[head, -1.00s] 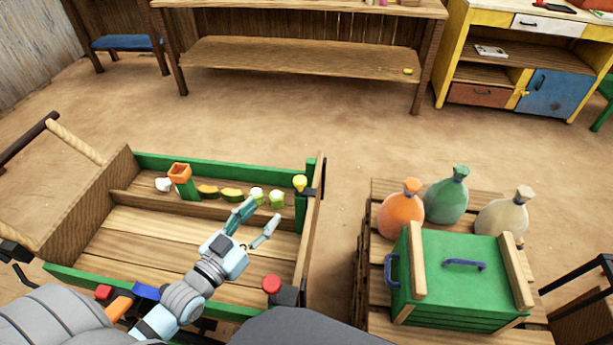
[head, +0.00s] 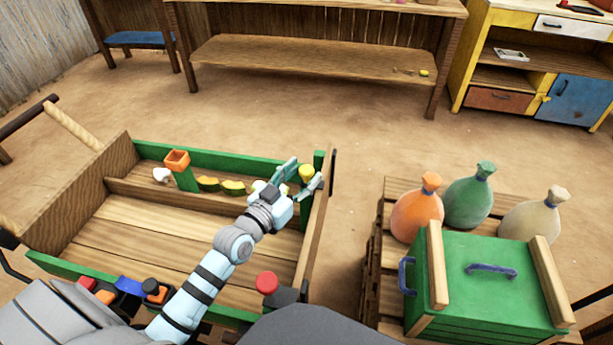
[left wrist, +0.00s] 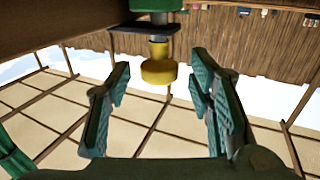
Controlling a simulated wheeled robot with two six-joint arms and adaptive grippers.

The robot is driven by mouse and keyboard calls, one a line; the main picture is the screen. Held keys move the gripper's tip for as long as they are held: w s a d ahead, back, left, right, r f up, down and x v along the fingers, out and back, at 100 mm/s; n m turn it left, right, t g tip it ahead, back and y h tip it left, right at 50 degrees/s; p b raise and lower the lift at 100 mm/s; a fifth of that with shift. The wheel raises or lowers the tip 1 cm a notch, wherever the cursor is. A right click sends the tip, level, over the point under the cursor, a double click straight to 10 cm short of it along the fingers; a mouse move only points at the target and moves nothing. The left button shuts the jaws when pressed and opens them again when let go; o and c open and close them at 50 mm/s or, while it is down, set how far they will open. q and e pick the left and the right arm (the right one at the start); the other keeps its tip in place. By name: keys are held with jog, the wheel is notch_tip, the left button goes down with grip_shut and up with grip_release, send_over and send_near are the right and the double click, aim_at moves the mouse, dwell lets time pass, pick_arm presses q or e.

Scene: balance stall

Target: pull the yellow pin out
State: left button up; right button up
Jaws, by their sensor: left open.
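The yellow pin (head: 306,172) has a round yellow head and sits at the top of the green post at the cart's far right corner. In the left wrist view the yellow pin (left wrist: 158,66) shows its head and a short yellow neck below a dark plate and green part. My left gripper (head: 306,178) is open, its two fingers either side of the pin head in the head view. In the left wrist view the open fingers (left wrist: 163,95) are apart, with the pin head between and just beyond their tips, and no contact is visible. My right gripper is not in view.
The wooden cart (head: 150,218) with green edges holds an orange-topped green post (head: 178,165) and several small pieces along its back. A red knob (head: 266,282) stands at its front right. A pallet with sacks and a green crate (head: 480,290) is to the right.

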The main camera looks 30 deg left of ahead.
aim_at(306, 169)
pick_arm(q)
jog(key=shift+w+f, duration=0.1)
jog(key=shift+w, duration=0.55)
jog(key=shift+w+d, duration=0.15)
jog(key=shift+w, duration=0.25)
grip_shut()
notch_tip(306, 169, up, 5)
jog(key=p, duration=0.4)
jog(key=shift+c, duration=0.3)
grip_release()
jog(key=shift+o, duration=0.3)
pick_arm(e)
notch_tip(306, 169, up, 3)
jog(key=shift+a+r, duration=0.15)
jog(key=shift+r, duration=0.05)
pick_arm(q)
jog(key=shift+f, duration=0.1)
